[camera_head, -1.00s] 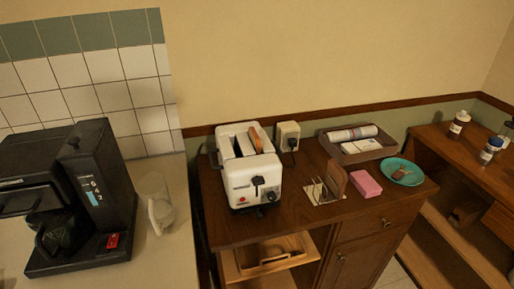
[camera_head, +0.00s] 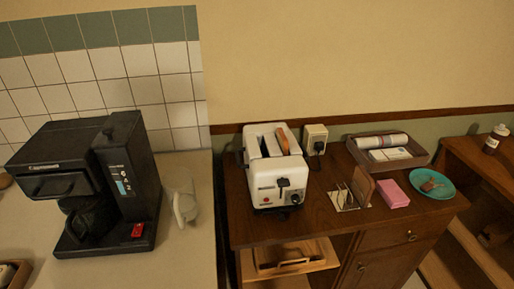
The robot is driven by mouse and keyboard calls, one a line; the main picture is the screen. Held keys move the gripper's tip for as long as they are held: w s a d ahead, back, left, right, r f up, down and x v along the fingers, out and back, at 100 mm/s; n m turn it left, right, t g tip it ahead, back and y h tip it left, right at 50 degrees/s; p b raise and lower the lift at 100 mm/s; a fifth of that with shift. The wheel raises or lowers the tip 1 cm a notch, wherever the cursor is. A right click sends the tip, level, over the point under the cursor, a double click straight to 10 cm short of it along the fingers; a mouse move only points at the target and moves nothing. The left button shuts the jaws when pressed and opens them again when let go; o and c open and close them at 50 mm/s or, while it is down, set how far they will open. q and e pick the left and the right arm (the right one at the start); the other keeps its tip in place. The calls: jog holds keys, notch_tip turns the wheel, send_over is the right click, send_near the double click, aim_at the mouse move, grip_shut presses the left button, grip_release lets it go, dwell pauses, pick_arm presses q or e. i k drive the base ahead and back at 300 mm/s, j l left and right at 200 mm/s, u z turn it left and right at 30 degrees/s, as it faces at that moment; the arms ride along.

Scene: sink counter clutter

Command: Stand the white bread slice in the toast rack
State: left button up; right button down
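The small toast rack (camera_head: 341,201), with thin upright dividers on a pale base, stands on the wooden cabinet. A brown slice (camera_head: 362,187) stands upright at its right end. The white toaster (camera_head: 268,185) stands left of the rack, and an orange-brown slice (camera_head: 282,141) sticks up from its right slot. I cannot make out a white bread slice; the inside of the toaster's left slot is too dark to tell. Neither of my grippers is in view.
A pink block (camera_head: 394,194) lies right of the rack, beside a teal plate (camera_head: 445,190) with a brown item. A grey-brown tray (camera_head: 418,151) stands behind. The black coffee machine (camera_head: 125,175) and a clear jug (camera_head: 182,200) occupy the left counter.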

aim_at(343, 201)
jog(key=i+l+u, duration=0.1)
jog(key=l+u, duration=0.3)
jog(key=l, duration=0.2)
jog(key=l+u, duration=0.45)
jog(key=l, duration=0.15)
